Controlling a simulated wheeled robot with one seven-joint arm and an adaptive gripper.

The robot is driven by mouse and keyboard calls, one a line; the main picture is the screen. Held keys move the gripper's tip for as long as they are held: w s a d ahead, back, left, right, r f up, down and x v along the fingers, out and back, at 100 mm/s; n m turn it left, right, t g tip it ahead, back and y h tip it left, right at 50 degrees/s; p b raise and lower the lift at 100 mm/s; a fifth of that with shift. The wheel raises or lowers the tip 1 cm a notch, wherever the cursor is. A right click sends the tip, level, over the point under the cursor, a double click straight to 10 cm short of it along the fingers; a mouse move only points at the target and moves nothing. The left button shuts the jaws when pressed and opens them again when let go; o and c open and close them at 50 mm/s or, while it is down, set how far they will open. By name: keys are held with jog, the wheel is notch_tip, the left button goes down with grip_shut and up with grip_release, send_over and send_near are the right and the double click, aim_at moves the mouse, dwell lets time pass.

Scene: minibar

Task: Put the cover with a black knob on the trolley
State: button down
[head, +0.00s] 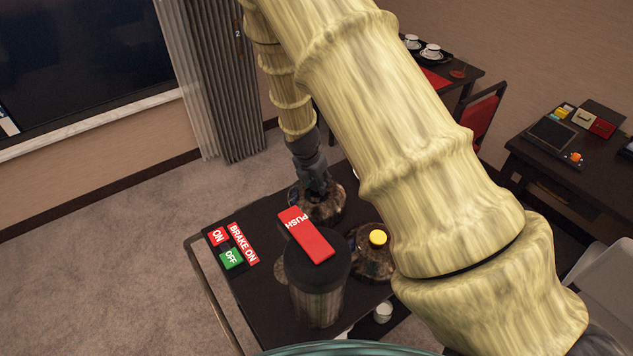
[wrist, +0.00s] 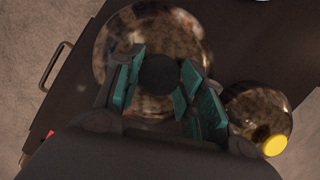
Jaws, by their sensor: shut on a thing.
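A brown mottled dome cover (wrist: 110,45) with a black knob (wrist: 158,76) fills the upper middle of the wrist view. My gripper (wrist: 158,88) is shut on the knob, with its teal pads on both sides. In the head view this cover (head: 328,213) is at the far part of the dark trolley top (head: 262,222), below my gripper (head: 313,183). It looks upright. I cannot tell whether its rim touches the trolley top. A second mottled cover with a yellow knob (head: 377,238) stands close beside it, also seen in the wrist view (wrist: 245,105).
A dark bin with a red PUSH flap (head: 306,235) stands in front of the covers. ON, OFF and BRAKE ON labels (head: 242,244) lie at the trolley's left edge. A small white cup (head: 383,312) is near the front. Dark tables stand at the right. Carpet is clear at left.

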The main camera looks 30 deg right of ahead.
jog(key=shift+f, duration=0.45)
jog(key=shift+f, duration=0.1)
jog(key=c, duration=0.9)
grip_release()
jog(key=shift+r, duration=0.2)
jog(key=shift+b+v, duration=1.85)
jog(key=shift+v, duration=4.1)
